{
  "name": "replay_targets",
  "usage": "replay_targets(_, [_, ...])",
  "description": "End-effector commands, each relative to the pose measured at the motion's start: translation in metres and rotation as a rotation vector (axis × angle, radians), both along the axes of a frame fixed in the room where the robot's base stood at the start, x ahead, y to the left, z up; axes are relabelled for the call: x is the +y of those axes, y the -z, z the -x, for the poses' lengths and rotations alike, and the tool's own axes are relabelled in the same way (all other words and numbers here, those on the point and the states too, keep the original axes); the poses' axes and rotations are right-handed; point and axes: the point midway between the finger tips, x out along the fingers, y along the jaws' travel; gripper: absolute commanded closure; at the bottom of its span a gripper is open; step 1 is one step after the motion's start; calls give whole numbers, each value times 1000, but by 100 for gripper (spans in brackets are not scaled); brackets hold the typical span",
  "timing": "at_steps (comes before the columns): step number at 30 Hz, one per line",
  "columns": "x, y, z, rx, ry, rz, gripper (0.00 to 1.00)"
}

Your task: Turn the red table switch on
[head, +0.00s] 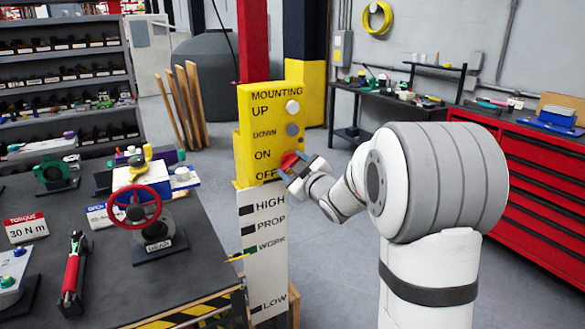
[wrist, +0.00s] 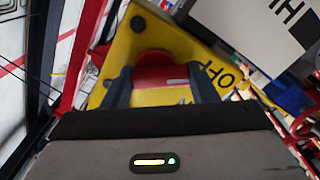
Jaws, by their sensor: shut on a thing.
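A yellow panel (head: 257,105) stands past the table's right end, marked MOUNTING, UP, DOWN, ON and OFF. A round red knob (head: 287,160) sits on its face, right of ON and OFF. My gripper (head: 297,168) is at the knob and partly covers it. In the wrist view, the red knob (wrist: 158,66) lies between the two dark fingers of my gripper (wrist: 161,84), which are shut on it. A pale mark on the knob lies on the side toward the OFF lettering. Which setting the knob is at, I cannot tell.
A white and a grey round button (head: 292,107) are above the knob. A white board (head: 264,235) marked HIGH, PROP, WORK and LOW stands below. A red handwheel (head: 136,207) is on the table (head: 90,265) at left. A red cabinet (head: 545,175) stands right; grey floor lies between.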

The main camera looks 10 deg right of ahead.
Motion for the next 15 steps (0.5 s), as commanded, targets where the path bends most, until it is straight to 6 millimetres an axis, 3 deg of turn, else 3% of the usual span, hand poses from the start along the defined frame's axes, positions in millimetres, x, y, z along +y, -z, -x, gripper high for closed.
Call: replay_targets(15, [1,-2,0,148,0,-451,70])
